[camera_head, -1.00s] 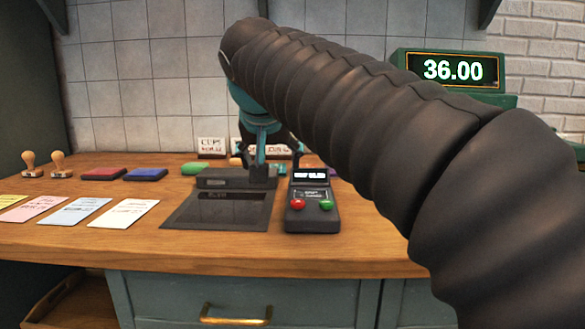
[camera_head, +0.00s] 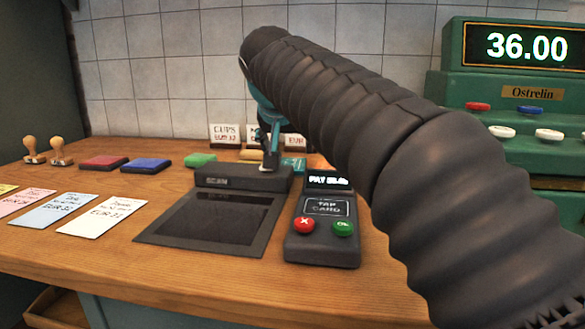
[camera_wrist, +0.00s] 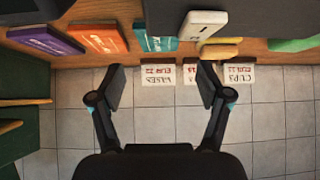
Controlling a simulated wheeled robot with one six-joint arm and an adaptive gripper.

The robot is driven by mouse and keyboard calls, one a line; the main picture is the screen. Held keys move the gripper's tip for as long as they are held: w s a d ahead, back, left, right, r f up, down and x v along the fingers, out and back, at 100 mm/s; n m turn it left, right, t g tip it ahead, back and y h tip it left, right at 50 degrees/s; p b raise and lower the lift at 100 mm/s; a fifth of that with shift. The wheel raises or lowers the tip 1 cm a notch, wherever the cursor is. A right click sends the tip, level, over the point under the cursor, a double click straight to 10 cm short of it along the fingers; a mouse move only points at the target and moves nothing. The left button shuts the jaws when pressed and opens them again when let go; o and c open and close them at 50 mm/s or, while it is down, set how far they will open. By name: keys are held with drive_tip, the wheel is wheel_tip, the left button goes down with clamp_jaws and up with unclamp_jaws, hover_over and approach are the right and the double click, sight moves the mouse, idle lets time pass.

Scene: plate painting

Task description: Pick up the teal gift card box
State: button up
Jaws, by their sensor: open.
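The teal gift card box (camera_wrist: 152,36) lies flat on the wooden counter, near its back edge, in the wrist view. It sits between an orange box and a white item, and the dark body at the top hides part of it. In the head view a small teal piece (camera_head: 294,164) shows beside the arm, behind the card terminal. My gripper (camera_wrist: 162,82) is open and empty, its fingertips apart. In the wrist view the teal box appears beyond the fingertips, roughly in line with the gap. In the head view my arm hides most of the gripper.
An orange box (camera_wrist: 103,38) and a purple box (camera_wrist: 46,40) lie beside the teal one. The scanner (camera_head: 208,215) and card terminal (camera_head: 322,230) stand in front. Small price signs (camera_head: 225,134) stand at the back. The green register (camera_head: 515,95) is at right.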

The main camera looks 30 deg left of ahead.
sight(291, 161)
drive_tip(key=x, duration=0.8)
drive_tip(key=shift+w, duration=0.15)
drive_tip(key=shift+r, duration=0.1)
drive_tip(key=c, duration=0.8)
